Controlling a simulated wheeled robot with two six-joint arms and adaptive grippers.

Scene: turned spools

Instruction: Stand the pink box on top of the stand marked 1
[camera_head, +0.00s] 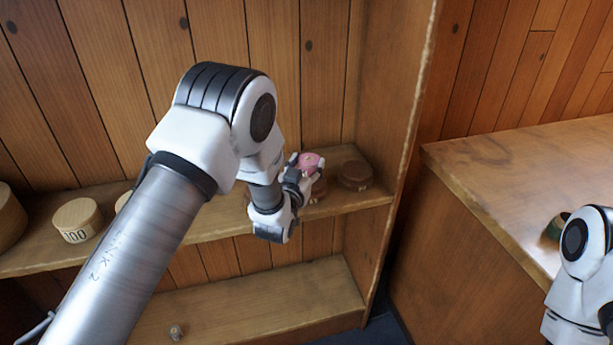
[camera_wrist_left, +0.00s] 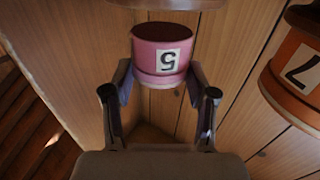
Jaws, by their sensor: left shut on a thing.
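The pink box (camera_head: 312,159) is a short round piece held above the shelf board at the right end of the shelf. In the left wrist view the pink box (camera_wrist_left: 161,60) shows a dark end and a white label with a 5-like mark. My left gripper (camera_head: 298,172) is shut on it, with one finger on each side (camera_wrist_left: 158,100). A round wooden piece (camera_head: 77,222) at the left of the shelf carries the mark 100.
A brown round piece (camera_head: 355,176) stands right of the held box, near the shelf's side wall. A larger wooden piece (camera_head: 8,216) stands far left.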

